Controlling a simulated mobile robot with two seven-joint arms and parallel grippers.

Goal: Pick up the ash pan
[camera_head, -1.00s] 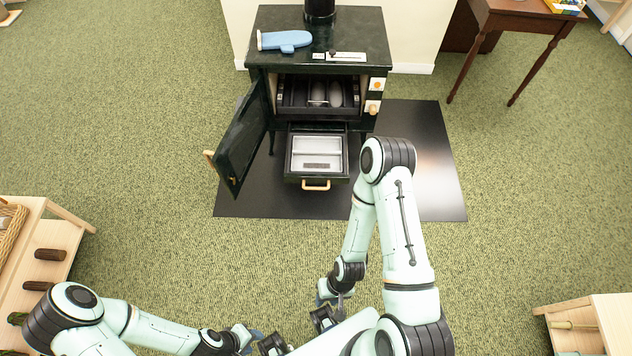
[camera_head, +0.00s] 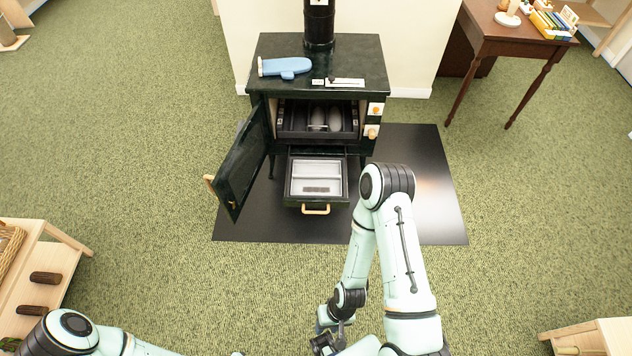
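The ash pan (camera_head: 318,170) is a light grey, shallow tray with a dark patch near its front. It sits in the pulled-out lower drawer (camera_head: 316,200) of the dark green stove (camera_head: 330,88). The drawer has a tan handle (camera_head: 315,210). My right gripper (camera_head: 323,341) is low in the picture, in front of the stove and well apart from the pan; its fingers are small and partly hidden, so I cannot tell whether they are open. My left arm enters at the bottom left, and its gripper is out of view but for perhaps a sliver at the bottom edge.
The stove door (camera_head: 240,165) stands open to the left. A black floor mat (camera_head: 425,190) lies under the stove. A blue oven mitt (camera_head: 285,67) lies on top. Wooden shelves (camera_head: 50,265) stand at the left, and a brown table (camera_head: 510,40) at the back right. Green carpet between is clear.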

